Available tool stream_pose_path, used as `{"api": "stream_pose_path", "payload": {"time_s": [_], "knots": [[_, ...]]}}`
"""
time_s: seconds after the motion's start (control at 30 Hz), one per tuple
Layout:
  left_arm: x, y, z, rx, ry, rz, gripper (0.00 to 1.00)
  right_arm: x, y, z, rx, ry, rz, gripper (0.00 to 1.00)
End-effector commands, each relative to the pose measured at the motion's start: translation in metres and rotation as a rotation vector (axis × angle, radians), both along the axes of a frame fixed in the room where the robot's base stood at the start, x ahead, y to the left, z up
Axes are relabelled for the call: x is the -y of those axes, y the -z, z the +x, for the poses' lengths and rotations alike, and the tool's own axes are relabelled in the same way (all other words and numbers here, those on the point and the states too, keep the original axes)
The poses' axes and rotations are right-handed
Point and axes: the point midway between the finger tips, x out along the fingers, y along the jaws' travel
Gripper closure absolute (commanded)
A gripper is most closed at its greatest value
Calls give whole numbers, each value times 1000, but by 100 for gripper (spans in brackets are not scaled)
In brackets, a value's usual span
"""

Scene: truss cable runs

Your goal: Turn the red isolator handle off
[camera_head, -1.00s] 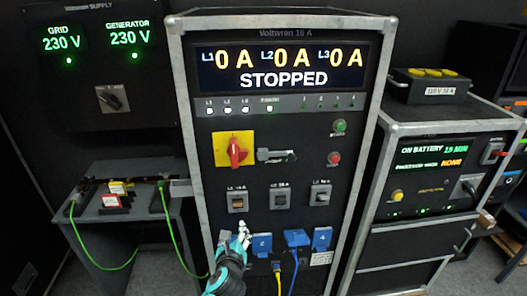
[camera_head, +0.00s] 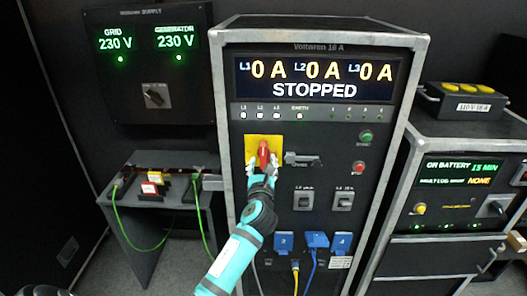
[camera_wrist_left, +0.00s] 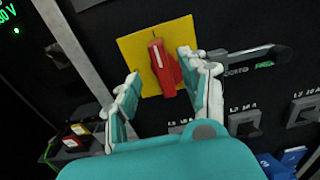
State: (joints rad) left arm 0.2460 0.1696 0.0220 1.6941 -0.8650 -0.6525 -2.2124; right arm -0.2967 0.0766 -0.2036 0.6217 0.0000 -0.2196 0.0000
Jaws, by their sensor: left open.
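The red isolator handle (camera_head: 263,153) sits on a yellow square plate (camera_head: 251,143) on the front of the dark cabinet. It points nearly straight up, and its white mark shows in the left wrist view, where the handle (camera_wrist_left: 164,70) leans slightly. My left gripper (camera_head: 262,168) is in front of the lower part of the plate. In the left wrist view its open fingers (camera_wrist_left: 160,72) stand on either side of the handle, with gaps showing on both sides. My right gripper is not in view.
A grey lever latch (camera_head: 303,160) sticks out just right of the plate. Breaker switches (camera_head: 303,200) and blue sockets (camera_head: 317,240) with cables lie below. The cabinet display (camera_head: 305,78) reads STOPPED. A side table (camera_head: 150,160) stands at left.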

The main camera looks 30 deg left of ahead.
Motion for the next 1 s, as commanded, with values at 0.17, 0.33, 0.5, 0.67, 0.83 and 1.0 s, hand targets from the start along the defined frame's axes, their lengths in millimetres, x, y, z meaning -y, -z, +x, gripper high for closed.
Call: {"api": "stream_pose_path", "payload": {"time_s": [0.17,0.33,0.5,0.67,0.83,1.0], "knots": [[-18,-2,30,1,-1,-1,56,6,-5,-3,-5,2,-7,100],[-28,0,45,1,-1,-1,56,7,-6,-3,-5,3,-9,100],[-31,0,51,0,0,0,56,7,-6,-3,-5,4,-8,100],[-31,0,51,0,0,0,56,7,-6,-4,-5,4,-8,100],[-31,0,51,0,0,0,70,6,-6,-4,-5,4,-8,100],[-31,0,51,0,0,0,92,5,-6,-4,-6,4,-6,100]]}}
